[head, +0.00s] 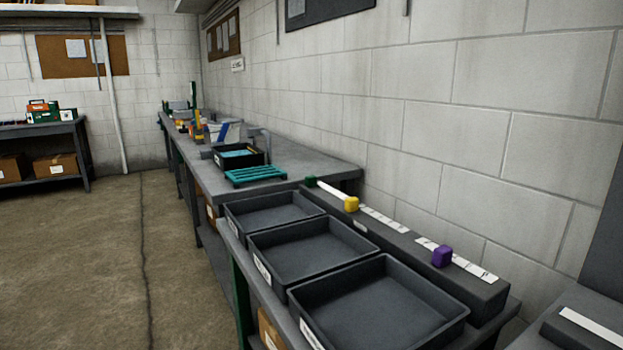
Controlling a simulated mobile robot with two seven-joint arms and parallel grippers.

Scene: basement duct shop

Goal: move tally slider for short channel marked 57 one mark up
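A long dark tally bar (403,248) lies along the wall side of the bench, behind the trays. White marked strips run along its top. A purple slider (442,257) sits on the near strip. A yellow slider (351,204) sits farther along, and a green slider (310,182) is at the far end. The marks and any number 57 are too small to read, so I cannot tell which slider belongs to it. Neither of my grippers shows in the head view.
Three dark empty trays, near (372,312), middle (318,248) and far (270,212), fill the bench beside the bar. A teal rack (256,176) and a black bin (238,157) stand on the farther bench. Open floor (80,260) lies to the left.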

